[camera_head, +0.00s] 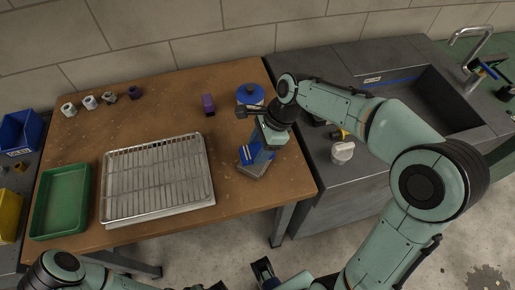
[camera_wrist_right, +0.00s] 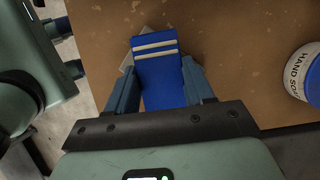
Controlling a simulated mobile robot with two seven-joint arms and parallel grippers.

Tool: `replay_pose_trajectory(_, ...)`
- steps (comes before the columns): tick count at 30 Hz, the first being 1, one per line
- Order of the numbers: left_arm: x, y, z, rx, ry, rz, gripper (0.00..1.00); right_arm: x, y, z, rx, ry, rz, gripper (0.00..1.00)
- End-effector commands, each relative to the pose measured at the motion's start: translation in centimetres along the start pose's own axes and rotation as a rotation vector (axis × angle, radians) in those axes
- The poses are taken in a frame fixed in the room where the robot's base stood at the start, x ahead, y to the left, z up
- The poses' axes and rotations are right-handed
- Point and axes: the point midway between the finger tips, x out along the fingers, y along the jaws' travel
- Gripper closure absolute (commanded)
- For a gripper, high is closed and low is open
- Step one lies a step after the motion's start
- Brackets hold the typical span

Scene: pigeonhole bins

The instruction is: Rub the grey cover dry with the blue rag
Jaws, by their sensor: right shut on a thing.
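The blue rag (camera_head: 246,154) is held in my right gripper (camera_head: 252,152) over the front right part of the wooden table. In the right wrist view the rag (camera_wrist_right: 163,75), blue with two pale stripes, sits between the two fingers. The grey cover (camera_head: 254,170) lies under the rag, mostly hidden; a grey corner shows beside the rag in the wrist view (camera_wrist_right: 126,62). I cannot tell whether rag and cover touch. My left gripper (camera_head: 264,271) is off the table's front edge; its fingers look apart and empty in the wrist view (camera_wrist_right: 64,48).
A wire rack on a tray (camera_head: 157,180) and a green tray (camera_head: 61,200) lie left. A sink counter (camera_head: 350,178) adjoins on the right. Several small fittings stand at the back left.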

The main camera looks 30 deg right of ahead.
Motion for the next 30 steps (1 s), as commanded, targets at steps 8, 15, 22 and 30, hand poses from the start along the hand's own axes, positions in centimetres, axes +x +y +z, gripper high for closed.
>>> replay_pose_trajectory(8, 0.2, -0.1, 0.0, 0.0, -0.001, 0.0, 0.57, 0.3, 0.0, -0.1, 0.0, 0.0, 0.001, 0.72)
replay_pose_trajectory(15, 0.4, -0.2, 0.0, -0.001, -0.002, -0.001, 0.57, 0.7, 0.0, -0.3, 0.0, 0.0, 0.001, 0.72)
replay_pose_trajectory(22, 0.6, -0.2, 0.1, -0.001, -0.002, -0.001, 0.57, 1.0, 0.0, -0.4, 0.0, 0.0, 0.0, 0.72)
replay_pose_trajectory(30, 0.6, -0.2, 0.1, -0.001, -0.002, -0.001, 0.57, 1.1, 0.0, -0.4, 0.0, 0.0, 0.0, 0.72)
